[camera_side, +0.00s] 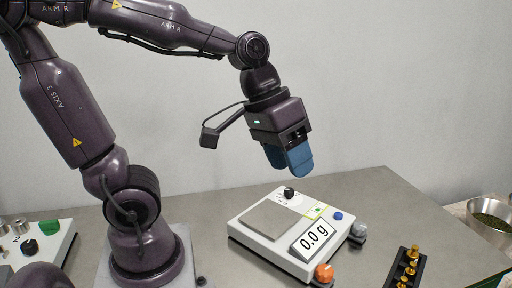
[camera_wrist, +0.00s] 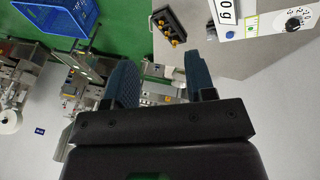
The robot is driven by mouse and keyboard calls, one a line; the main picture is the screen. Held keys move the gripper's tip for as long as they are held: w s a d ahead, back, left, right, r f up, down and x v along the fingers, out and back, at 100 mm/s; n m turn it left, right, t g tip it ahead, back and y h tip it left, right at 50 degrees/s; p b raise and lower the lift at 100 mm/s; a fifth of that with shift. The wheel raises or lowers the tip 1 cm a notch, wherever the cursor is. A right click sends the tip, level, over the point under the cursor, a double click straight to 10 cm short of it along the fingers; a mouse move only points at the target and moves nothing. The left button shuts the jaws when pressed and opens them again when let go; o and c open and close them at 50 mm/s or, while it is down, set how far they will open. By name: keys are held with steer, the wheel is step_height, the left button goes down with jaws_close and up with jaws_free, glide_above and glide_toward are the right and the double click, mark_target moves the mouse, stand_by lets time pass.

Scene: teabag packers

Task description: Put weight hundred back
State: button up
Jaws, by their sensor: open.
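Several brass weights (camera_side: 411,266) stand in a black holder (camera_side: 393,268) on the table at the right front. I cannot tell which of them is weight hundred. The holder (camera_wrist: 160,20) and its brass weights also show at the top of the wrist view. The scale (camera_side: 270,250) is at the middle of the table, its display reads 0.0 g and its metal pan (camera_side: 270,219) is bare. My gripper (camera_side: 289,165) has blue fingers, is open and empty, and hangs in the air above and behind the scale, away from the holder.
A metal bowl of dark leaves (camera_side: 490,221) stands at the far right. Another device with a green button (camera_side: 49,227) is at the left.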

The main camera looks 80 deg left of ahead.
steer(key=s+m, duration=0.1)
steer(key=s+a+m+t+y, duration=0.1)
steer(key=s, duration=0.1)
steer(key=s+a+r+y, duration=0.1)
steer(key=shift+s+a+r+m+t, duration=0.1)
steer(key=shift+s+a+m+t, duration=0.05)
steer(key=shift+s+m+t, duration=0.25)
stand_by(0.9)
